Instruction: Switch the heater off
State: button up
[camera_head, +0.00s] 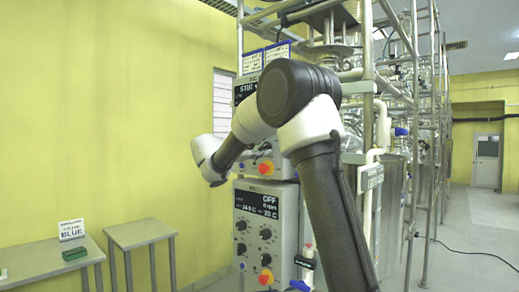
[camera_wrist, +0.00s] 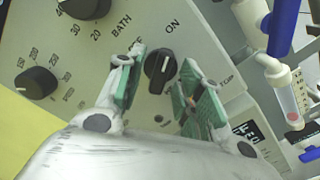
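In the wrist view a black rotary switch (camera_wrist: 160,69) sits on a pale panel, with an ON label beyond it and an OFF label partly hidden by a finger. A pale mark shows on the switch, roughly toward the ON side. My gripper (camera_wrist: 158,88) is open, its green-padded fingers on either side of the switch. I cannot tell whether the pads touch it. A BATH dial (camera_wrist: 85,5) is on the same panel. In the head view the lower control box (camera_head: 266,228) has a display reading OFF, 0 rpm and 20 C. My arm hides much of the upper box (camera_head: 278,162); my gripper is not visible there.
Another dial (camera_wrist: 36,82) and blue-handled piping (camera_wrist: 283,25) flank the switch. In the head view, a metal frame with glassware and pipes (camera_head: 385,110) stands right of the boxes.

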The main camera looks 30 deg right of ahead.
grip_shut()
jog(key=shift+n, duration=0.3)
jog(key=n, duration=0.5)
jog(key=shift+f, duration=0.1)
jog(key=n, duration=0.6)
jog(key=shift+n, duration=0.3)
dwell(0.4)
grip_release()
